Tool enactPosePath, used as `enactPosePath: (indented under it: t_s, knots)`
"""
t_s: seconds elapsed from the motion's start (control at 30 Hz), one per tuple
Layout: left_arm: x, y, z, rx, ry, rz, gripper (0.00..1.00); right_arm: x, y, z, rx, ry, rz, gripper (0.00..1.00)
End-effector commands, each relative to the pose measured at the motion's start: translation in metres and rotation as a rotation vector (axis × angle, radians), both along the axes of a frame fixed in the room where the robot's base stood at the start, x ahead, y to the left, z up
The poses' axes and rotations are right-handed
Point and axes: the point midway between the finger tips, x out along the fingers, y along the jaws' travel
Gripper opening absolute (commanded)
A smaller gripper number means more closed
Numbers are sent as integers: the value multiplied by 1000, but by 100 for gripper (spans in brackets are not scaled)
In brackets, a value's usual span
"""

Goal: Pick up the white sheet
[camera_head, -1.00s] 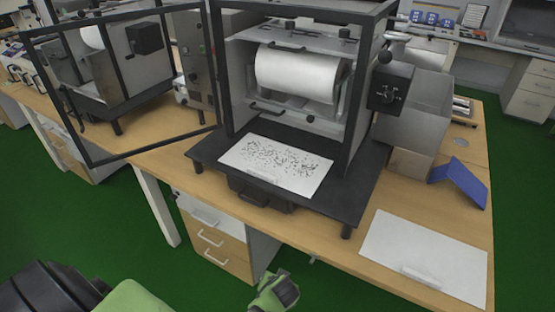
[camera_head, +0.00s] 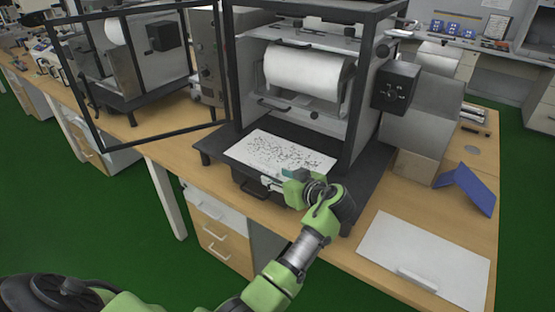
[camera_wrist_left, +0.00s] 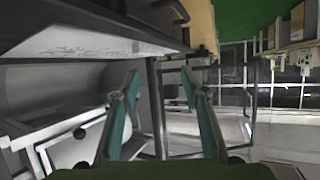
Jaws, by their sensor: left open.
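A white sheet with dark speckles (camera_head: 272,150) lies flat on the black platform of the machine in the head view. It also shows at the upper left of the left wrist view (camera_wrist_left: 85,40). A plain white sheet (camera_head: 425,250) with a small raised tab (camera_head: 416,278) lies on the wooden bench at right. My left gripper (camera_head: 283,180) is at the front edge of the speckled sheet. Its teal fingers are apart with nothing between them in the left wrist view (camera_wrist_left: 160,85). My gripper hides the speckled sheet's front edge in part. My right gripper is out of view.
The machine's black frame and white roll (camera_head: 308,80) stand above and behind the speckled sheet. Its framed door (camera_head: 95,130) stands open at left. A blue folded piece (camera_head: 468,188) and a cardboard box (camera_head: 416,165) are at right. Drawers (camera_head: 218,225) are under the bench.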

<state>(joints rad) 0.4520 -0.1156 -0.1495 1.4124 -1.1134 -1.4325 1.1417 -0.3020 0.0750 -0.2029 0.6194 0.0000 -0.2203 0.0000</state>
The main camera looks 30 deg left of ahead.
Motion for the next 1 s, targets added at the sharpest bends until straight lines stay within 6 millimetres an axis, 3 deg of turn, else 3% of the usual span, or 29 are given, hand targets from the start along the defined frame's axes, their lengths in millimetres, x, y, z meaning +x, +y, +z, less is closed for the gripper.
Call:
enactPosePath:
  t_s: [0.13, 0.43, 0.77, 1.0]
  knots:
    - [11, 8, 7, 18, -34, 18, 41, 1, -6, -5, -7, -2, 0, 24]
    - [35, 55, -16, 19, -33, 18, 41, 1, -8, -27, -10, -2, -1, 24]
    - [48, 79, -27, 17, -31, 17, 41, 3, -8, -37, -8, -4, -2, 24]
    - [64, 106, -42, 17, -32, 16, 41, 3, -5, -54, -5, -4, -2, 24]
